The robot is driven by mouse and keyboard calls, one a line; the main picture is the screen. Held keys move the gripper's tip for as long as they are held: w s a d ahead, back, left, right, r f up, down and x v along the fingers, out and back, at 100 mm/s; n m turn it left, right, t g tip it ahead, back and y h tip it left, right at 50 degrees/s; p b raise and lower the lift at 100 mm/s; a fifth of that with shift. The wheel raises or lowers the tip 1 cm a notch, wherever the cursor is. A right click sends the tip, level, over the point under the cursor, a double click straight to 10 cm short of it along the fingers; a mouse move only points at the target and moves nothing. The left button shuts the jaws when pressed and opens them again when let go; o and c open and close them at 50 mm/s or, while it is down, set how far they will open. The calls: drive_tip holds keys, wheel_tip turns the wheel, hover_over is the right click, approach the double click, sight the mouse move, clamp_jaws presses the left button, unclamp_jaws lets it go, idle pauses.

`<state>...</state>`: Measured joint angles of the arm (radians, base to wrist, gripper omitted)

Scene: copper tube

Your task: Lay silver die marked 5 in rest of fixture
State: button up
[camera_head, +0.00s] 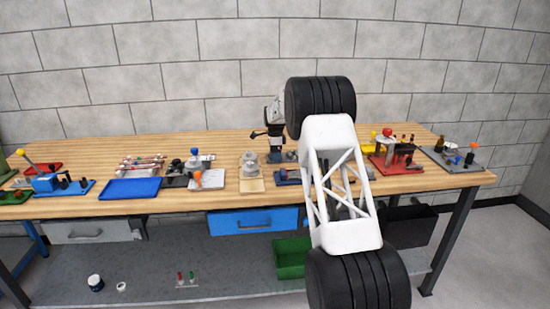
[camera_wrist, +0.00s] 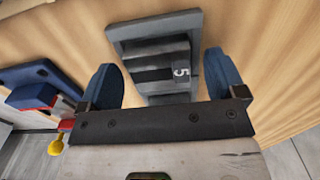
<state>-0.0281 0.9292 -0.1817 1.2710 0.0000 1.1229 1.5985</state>
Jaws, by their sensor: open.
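My gripper's blue fingers are open, one on each side, with gaps showing. In the head view my arm hides much of this area, and I cannot make out the die. I cannot say for sure which piece is the fixture.
In the wrist view a dark blue plate (camera_wrist: 40,75) carries a blue and red block, with a yellow knob (camera_wrist: 55,148) near it. In the head view the wooden bench holds a blue tray (camera_head: 130,188), a beige board (camera_head: 251,186) and a red fixture (camera_head: 396,163).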

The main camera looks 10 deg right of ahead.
drive_tip(key=c, duration=1.3)
drive_tip(key=shift+r, duration=0.15)
wheel_tip(320, 180, up, 10)
idle(0.4)
drive_tip(key=shift+s, duration=0.1)
drive_tip(key=s+d, duration=0.2)
drive_tip(key=s, duration=0.6)
drive_tip(key=s+d, duration=0.3)
drive_tip(key=s, duration=0.6)
drive_tip(key=shift+s+d+f, duration=0.15)
drive_tip(key=shift+d+f, duration=0.05)
drive_tip(key=shift+f, duration=0.05)
